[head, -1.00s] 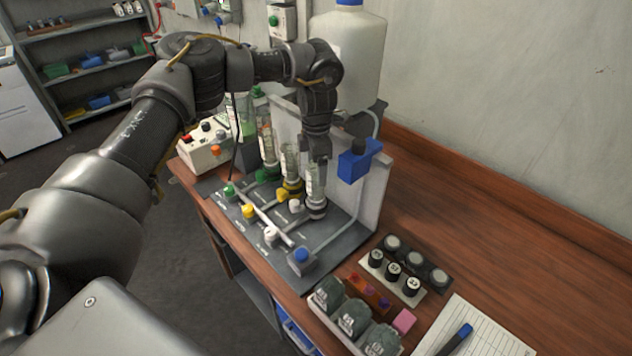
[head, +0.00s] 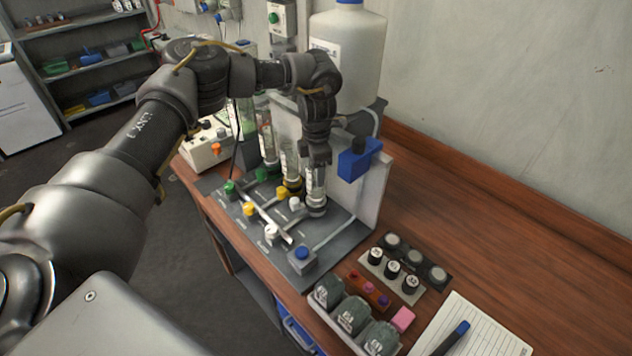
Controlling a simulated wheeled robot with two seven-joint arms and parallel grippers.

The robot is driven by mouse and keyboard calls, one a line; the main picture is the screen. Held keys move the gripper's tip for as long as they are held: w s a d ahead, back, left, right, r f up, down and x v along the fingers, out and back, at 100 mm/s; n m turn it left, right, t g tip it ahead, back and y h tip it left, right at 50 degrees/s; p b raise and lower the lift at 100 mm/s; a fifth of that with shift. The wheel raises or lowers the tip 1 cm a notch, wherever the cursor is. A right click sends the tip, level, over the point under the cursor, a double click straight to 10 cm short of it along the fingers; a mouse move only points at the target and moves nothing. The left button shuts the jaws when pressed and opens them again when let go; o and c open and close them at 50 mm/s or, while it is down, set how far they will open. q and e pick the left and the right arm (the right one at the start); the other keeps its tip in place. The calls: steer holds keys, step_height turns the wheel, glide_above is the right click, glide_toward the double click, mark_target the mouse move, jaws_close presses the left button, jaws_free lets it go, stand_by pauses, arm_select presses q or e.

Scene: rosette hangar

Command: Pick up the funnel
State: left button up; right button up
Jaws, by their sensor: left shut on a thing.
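Clear tube-shaped funnels stand upright in a row on the grey valve manifold (head: 330,232). The nearest funnel (head: 315,184) has a dark grey base and stands beside a white knob. My left gripper (head: 318,162) reaches down from above and is shut on the top of this funnel. The funnel still stands in its place on the manifold. Its upper rim is partly hidden by the fingers. Two more funnels, a yellow-based one (head: 290,165) and a green-based one (head: 267,148), stand behind it. My right gripper is not in view.
A large white bottle (head: 350,60) and a blue block (head: 357,162) on an upright panel stand close behind the gripper.

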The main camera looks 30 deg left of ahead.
arm_select(q)
steer(key=shift+w+r+b, duration=0.1)
steer(key=shift+r+b, duration=0.4)
steer(key=shift+b, duration=0.05)
steer(key=s+d+r+b, duration=0.3)
steer(key=s+r+b, duration=0.1)
steer(key=s+r, duration=0.8)
steer(key=shift+s+d+b, duration=0.3)
steer(key=shift+s+d, duration=0.1)
steer(key=shift+s, duration=0.5)
